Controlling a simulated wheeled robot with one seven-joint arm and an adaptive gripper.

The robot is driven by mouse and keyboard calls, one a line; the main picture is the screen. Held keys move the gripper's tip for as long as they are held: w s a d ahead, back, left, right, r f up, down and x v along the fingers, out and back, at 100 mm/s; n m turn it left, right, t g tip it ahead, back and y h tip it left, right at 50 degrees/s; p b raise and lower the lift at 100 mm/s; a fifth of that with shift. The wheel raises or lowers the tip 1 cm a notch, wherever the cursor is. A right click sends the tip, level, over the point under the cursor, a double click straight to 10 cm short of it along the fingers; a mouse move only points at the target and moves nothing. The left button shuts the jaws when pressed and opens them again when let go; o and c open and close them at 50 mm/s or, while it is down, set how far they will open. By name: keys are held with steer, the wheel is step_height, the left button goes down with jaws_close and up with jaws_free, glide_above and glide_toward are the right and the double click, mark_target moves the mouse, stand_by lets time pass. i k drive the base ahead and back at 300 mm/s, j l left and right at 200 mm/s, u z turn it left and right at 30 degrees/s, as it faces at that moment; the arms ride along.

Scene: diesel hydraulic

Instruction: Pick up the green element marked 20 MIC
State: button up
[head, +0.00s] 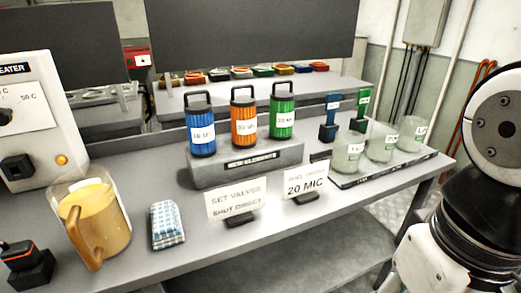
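A green ribbed filter element (282,117) with a black top handle stands upright at the right end of a grey raised stand (240,171). Its white label is too small to read surely. An orange element (243,112) stands in the middle and a blue element (201,112) at the left, each with a white label and a handle. A white card (306,185) reading 20 MIC stands in front of the stand. My gripper is not in view; only links of my arm show at the right edge, apart from the elements.
A card about set valves (236,203), a checked cloth (168,225), an amber-filled jug (92,218) and a heater box (35,120) stand on the bench. Glass jars (349,153) and blue and green tagged holders (329,118) are at the right. Coloured parts line the back shelf.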

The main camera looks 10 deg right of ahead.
mark_target(282, 112)
steer(key=l+u, duration=0.35)
steer(key=l, duration=0.3)
steer(key=l+u, duration=0.3)
steer(key=l, duration=0.35)
steer(key=k+l+u, duration=0.15)
steer(key=l+u, duration=0.2)
steer(key=l, duration=0.25)
